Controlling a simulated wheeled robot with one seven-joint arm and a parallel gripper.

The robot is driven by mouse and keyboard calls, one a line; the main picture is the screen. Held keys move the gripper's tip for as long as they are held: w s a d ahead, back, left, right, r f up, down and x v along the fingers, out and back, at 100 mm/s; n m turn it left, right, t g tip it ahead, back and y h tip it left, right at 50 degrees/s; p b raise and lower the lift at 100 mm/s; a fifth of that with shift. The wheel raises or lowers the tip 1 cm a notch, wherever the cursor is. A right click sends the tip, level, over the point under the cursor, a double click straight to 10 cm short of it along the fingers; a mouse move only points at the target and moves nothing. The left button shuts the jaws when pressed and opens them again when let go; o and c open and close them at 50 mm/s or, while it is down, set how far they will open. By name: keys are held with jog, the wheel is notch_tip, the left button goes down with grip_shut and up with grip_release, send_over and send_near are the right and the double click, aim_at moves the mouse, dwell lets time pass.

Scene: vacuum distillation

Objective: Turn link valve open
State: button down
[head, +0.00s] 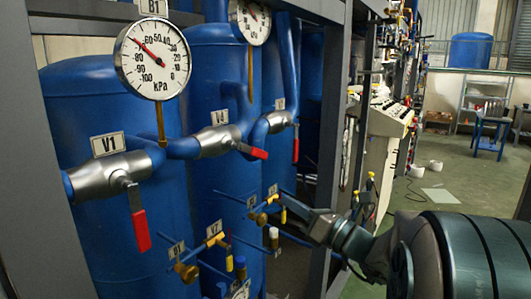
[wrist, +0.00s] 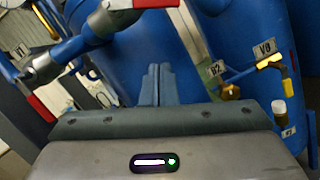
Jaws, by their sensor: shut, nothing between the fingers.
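Three large silver valves with red levers sit on the blue pipes in the head view; I cannot tell which one is the link valve. The valve labelled V1 (head: 110,175) has its lever (head: 139,230) hanging down. The middle valve (head: 218,141) has its lever (head: 254,152) slanting to the right, nearly along the pipe. The far valve (head: 278,122) has its lever (head: 296,150) hanging down. My gripper (head: 296,212) is low at centre right, below these valves. In the wrist view its fingers (wrist: 158,84) are together and empty, with a red lever (wrist: 41,108) apart at left.
Small brass valves (head: 216,240) on thin blue pipes are close to my gripper. A small valve with a yellow lever (wrist: 288,88) is at right in the wrist view. Blue tanks (head: 85,105) stand behind, and a grey frame post (head: 357,100) is beside them. Open floor (head: 460,180) lies at right.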

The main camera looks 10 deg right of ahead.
aim_at(254, 151)
jog(key=w+a+r+p, duration=0.4)
jog(key=w+r, duration=0.1)
jog(key=w, duration=0.4)
jog(key=shift+a+r+m, duration=0.2)
jog(key=shift+a+m, duration=0.05)
jog(key=shift+m, duration=0.05)
